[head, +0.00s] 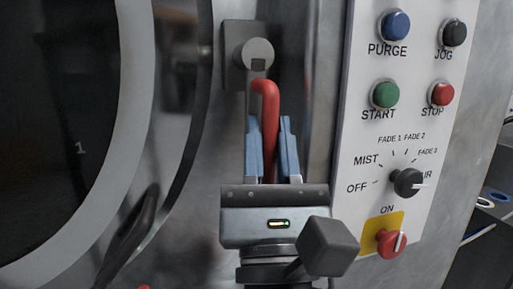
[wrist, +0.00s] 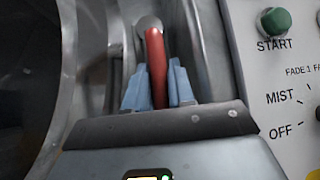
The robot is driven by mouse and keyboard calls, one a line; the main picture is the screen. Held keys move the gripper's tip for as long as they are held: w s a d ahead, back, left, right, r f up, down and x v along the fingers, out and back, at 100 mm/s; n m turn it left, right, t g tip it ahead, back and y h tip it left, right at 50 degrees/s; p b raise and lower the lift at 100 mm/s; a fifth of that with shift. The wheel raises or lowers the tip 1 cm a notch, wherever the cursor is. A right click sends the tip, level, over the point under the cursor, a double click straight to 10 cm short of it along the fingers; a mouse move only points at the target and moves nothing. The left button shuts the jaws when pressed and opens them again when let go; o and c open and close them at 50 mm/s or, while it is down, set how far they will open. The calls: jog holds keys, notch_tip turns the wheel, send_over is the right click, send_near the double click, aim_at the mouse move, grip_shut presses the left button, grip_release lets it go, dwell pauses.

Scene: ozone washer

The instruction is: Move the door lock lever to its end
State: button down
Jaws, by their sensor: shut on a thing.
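The door lock lever (head: 267,100) is a red bent rod. It hangs down from a round grey pivot (head: 257,53) on a metal plate beside the washer door. My gripper (head: 270,125) comes from below, with its two blue fingers on either side of the red lever, shut on it. In the wrist view the red lever (wrist: 156,65) stands between the blue fingers (wrist: 157,78). The lower end of the lever is hidden by the fingers and the gripper body.
The round door (head: 130,60) with dark glass is at the left, with a dark handle (head: 128,232) low beside it. A white control panel (head: 365,125) with buttons and knobs stands close at the right. A red knob (head: 390,242) on yellow sits near my wrist.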

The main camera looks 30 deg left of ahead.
jog(key=shift+w+d+n+g+y, duration=0.2)
jog(key=shift+n+g+y, duration=0.1)
jog(key=shift+n+y, duration=0.15)
jog(key=c, duration=1.1)
grip_release()
jog(key=b+v, duration=0.3)
jog(key=v, duration=0.4)
jog(key=shift+a+b, duration=0.1)
jog(key=shift+b, duration=0.3)
jog(key=shift+s+d+f, duration=0.2)
jog(key=shift+s+d, duration=0.05)
